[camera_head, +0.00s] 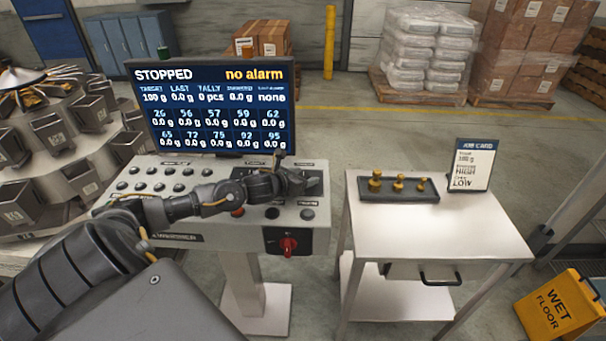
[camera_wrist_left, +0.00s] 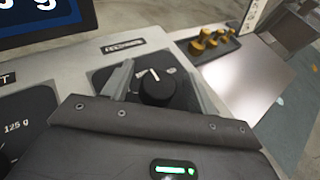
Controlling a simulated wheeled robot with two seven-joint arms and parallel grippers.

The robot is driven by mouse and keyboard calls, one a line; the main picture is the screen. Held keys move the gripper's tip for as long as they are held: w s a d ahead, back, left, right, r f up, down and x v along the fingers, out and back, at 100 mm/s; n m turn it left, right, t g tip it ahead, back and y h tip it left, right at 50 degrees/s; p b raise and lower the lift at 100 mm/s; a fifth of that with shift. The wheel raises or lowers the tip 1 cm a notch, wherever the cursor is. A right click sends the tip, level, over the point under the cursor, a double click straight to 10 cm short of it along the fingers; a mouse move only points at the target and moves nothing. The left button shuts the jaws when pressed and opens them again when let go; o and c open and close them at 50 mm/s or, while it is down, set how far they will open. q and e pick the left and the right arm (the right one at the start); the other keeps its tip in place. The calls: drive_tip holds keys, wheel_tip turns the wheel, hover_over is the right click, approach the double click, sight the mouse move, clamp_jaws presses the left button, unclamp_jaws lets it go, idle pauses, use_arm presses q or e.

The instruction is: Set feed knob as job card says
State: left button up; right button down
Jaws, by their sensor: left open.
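My left gripper (camera_head: 299,178) is over the right end of the sloped control panel (camera_head: 190,210). In the left wrist view its open fingers (camera_wrist_left: 158,70) stand on either side of a black round knob (camera_wrist_left: 159,90); contact cannot be told. The knob's white pointer line tilts slightly to the upper left there. In the head view my gripper hides the knob. A job card (camera_head: 471,165) stands on the side table; its last line reads LOW, the line above seems to read HIGH, and the smaller print is unclear. My right gripper is not in view.
A screen (camera_head: 212,105) behind the panel reads STOPPED and no alarm. A red rotary switch (camera_head: 288,246) is on the panel's front. Brass weights (camera_head: 398,184) sit in a dark tray on the side table (camera_head: 430,231). A yellow wet-floor sign (camera_head: 560,305) stands at right.

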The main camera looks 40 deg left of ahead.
use_arm(q)
drive_tip(key=c, duration=1)
drive_tip(key=shift+w+a+f+b, duration=0.1)
drive_tip(key=shift+f+b, duration=0.05)
drive_tip(key=shift+b, duration=0.3)
drive_tip(key=m+g+h+b, duration=0.1)
drive_tip(key=m+h+b, duration=0.3)
drive_tip(key=b, duration=0.2)
drive_tip(key=m+g+h+b, duration=0.2)
drive_tip(key=m+h+b, duration=0.2)
drive_tip(key=b, duration=0.3)
drive_tip(key=shift+h, duration=0.5)
drive_tip(key=shift+r+m+g+h+b, duration=0.2)
drive_tip(key=shift+m+g+h+b, duration=0.25)
drive_tip(key=shift+m+g+h, duration=0.85)
drive_tip(key=shift+m+g, duration=0.5)
drive_tip(key=shift+m, duration=0.1)
drive_tip(key=o, duration=1)
